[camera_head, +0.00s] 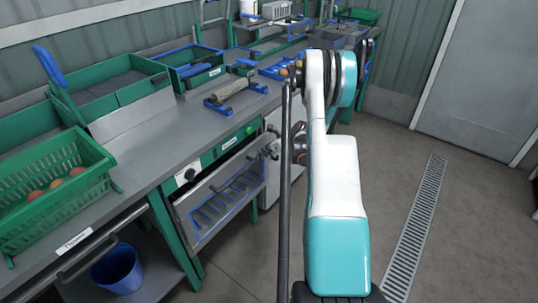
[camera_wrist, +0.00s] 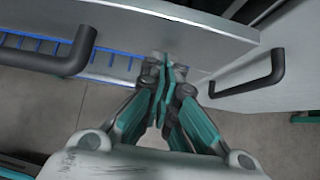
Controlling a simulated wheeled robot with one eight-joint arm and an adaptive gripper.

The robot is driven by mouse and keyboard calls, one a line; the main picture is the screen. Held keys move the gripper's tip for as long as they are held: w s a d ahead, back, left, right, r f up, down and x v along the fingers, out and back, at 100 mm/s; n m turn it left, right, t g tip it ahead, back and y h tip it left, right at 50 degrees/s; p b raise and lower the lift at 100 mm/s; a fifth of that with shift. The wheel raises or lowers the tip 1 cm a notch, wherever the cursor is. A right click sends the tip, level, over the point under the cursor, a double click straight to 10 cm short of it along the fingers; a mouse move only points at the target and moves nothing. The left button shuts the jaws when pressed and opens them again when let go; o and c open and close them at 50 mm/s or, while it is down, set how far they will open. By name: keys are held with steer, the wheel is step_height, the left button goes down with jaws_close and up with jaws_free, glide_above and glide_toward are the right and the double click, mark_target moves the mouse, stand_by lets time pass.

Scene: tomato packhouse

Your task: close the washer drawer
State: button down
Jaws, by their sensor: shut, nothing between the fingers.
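In the head view, my gripper (camera_head: 270,146) is at the drawer's right end, partly hidden by my arm.
A white cabinet front with another dark handle (camera_wrist: 262,80) stands right of the drawer. On the bench are a green crate (camera_head: 50,190) with tomatoes and green bins (camera_head: 125,85). A blue bucket (camera_head: 117,268) sits below. Open floor with a drain grate (camera_head: 418,220) lies at right.

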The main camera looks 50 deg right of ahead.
steer(key=w, duration=0.4)
steer(key=shift+w+a, duration=0.25)
steer(key=shift+w, duration=0.15)
steer(key=shift+w+r, duration=0.1)
steer(key=shift+s+d, duration=0.1)
steer(key=shift+s, duration=0.1)
steer(key=s, duration=0.5)
steer(key=p, duration=0.4)
glide_toward(259, 146)
steer(key=s, duration=0.3)
steer(key=shift+s+d+f, duration=0.1)
steer(key=shift+s+f, duration=0.05)
steer(key=shift+f, duration=0.25)
